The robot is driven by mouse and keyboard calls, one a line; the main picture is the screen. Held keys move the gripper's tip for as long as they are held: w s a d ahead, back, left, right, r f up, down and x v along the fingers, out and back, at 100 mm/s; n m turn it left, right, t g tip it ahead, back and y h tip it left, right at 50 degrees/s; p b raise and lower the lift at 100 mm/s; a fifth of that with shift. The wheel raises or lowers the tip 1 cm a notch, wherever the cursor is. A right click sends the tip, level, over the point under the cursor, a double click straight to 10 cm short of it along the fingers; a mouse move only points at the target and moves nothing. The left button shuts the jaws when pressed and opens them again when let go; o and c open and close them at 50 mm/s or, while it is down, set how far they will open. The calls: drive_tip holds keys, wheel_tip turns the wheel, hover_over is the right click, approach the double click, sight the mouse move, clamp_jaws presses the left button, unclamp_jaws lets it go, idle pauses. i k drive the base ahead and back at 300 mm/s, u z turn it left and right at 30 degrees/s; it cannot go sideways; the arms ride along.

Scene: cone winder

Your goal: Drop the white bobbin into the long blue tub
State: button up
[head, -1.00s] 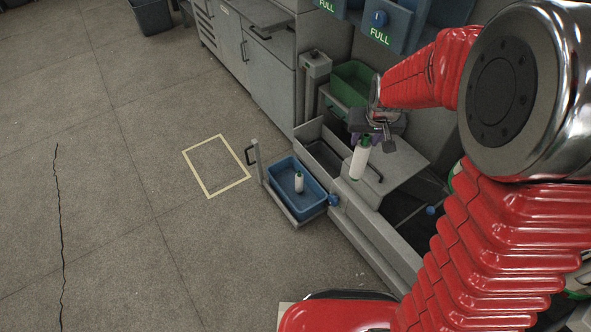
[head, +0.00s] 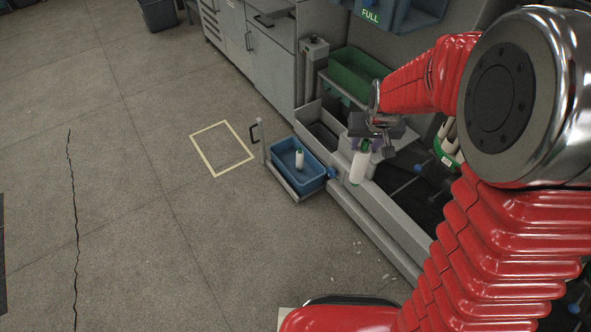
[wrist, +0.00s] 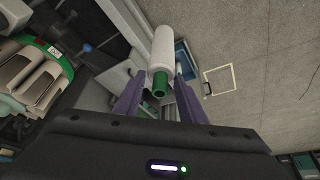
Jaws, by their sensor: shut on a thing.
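My gripper (head: 366,143) is shut on a white bobbin (head: 359,166) with a green end and holds it in the air. In the wrist view the bobbin (wrist: 162,52) sits between the two purple fingers (wrist: 158,98), its green end toward me. The long blue tub (head: 284,182) stands low on a grey ledge, to the left of my gripper in the head view. One white bobbin with a green tip (head: 299,159) stands upright in it. In the wrist view part of the blue tub (wrist: 186,66) shows behind the held bobbin.
A green tub (head: 352,76) sits on a shelf behind my gripper. A round green-rimmed holder with several white bobbins (head: 447,150) is at the right. An upright post with a handle (head: 259,140) stands beside the blue tub. Open floor with a taped rectangle (head: 222,148) lies left.

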sight(301, 182)
drive_tip(key=k, duration=0.65)
drive_tip(key=u, duration=0.3)
drive_tip(key=i, duration=0.85)
drive_tip(key=u, duration=0.8)
drive_tip(key=i, duration=1.95)
